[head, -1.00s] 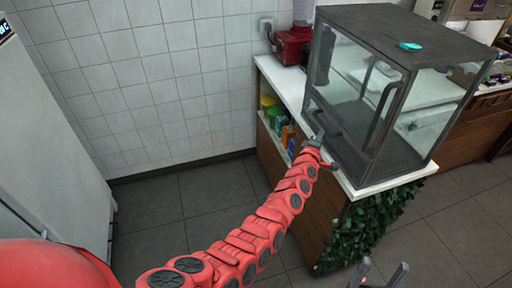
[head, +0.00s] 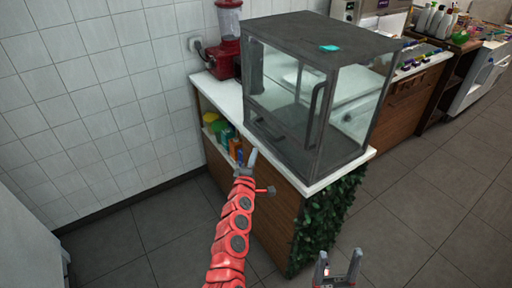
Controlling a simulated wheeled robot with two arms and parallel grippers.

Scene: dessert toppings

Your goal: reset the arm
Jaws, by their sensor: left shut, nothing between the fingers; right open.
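My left gripper (head: 251,160) is at the end of the red arm that rises from the bottom of the head view. It is shut and empty, in front of the counter's front edge, below the glass display case. My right gripper (head: 339,262) shows at the bottom, right of centre. Its two fingers stand apart with nothing between them, above the floor. The rest of the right arm is out of view.
A glass display case (head: 290,125) stands on a white-topped counter (head: 222,95) with leaves on its end (head: 325,220). Several containers (head: 225,135) fill the shelf below. The tiled floor (head: 420,200) at right is clear.

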